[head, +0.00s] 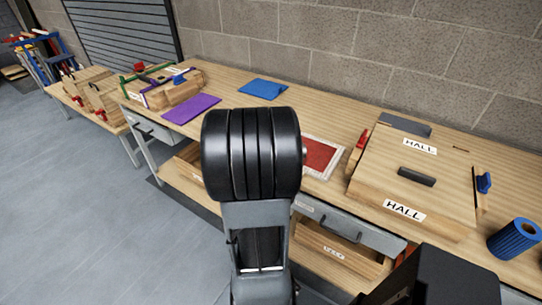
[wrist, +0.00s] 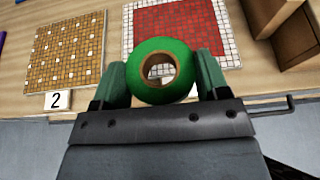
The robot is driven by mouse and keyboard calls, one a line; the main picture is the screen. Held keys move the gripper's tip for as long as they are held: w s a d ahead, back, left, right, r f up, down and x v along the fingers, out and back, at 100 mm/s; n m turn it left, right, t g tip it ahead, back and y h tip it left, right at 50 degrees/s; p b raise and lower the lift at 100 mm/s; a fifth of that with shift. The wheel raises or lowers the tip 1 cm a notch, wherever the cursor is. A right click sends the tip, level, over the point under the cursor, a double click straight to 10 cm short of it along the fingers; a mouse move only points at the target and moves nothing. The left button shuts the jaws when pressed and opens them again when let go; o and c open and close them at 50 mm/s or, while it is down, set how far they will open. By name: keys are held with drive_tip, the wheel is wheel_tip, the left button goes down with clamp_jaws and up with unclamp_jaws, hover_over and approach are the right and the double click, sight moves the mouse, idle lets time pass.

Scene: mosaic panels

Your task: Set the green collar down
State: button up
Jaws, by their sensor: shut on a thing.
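The green collar (wrist: 140,75) is a thick green ring with a brown inner wall, seen in the wrist view. My gripper (wrist: 161,76) is shut on it, with one finger on each side. The collar is in front of the near edge of a red mosaic panel (wrist: 188,24), and small tiles show through its hole. I cannot tell the height of the collar above the bench. In the head view my own arm hides the gripper and the collar; part of the red panel (head: 322,156) shows to the right of the arm.
A tan mosaic panel (wrist: 66,50) with a "2" label lies left of the red one. On the bench (head: 345,110) are a purple sheet (head: 191,109), a blue sheet (head: 263,89), a wooden board marked HALL (head: 433,174) and a blue ribbed cylinder (head: 514,240).

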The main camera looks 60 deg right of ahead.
drive_tip(key=w+d+f, duration=0.1)
drive_tip(key=w+f, duration=0.1)
drive_tip(key=w+d+f, duration=0.1)
drive_tip(key=w+f, duration=0.1)
drive_tip(key=w+d+f+p, duration=0.1)
drive_tip(key=w+f, duration=0.1)
drive_tip(key=w, duration=0.1)
drive_tip(key=shift+f, duration=0.15)
drive_tip(key=shift+w+d+f, duration=0.2)
drive_tip(key=shift+w+f, duration=0.2)
drive_tip(key=shift+f, duration=0.15)
drive_tip(key=shift+w+f+p, duration=0.1)
drive_tip(key=shift+f+p, duration=0.4)
drive_tip(key=shift+f, duration=1.05)
drive_tip(key=shift+f, duration=0.1)
drive_tip(key=shift+f+b, duration=0.35)
drive_tip(key=shift+b, duration=0.15)
drive_tip(key=shift+f+b, duration=0.25)
drive_tip(key=shift+b, duration=0.15)
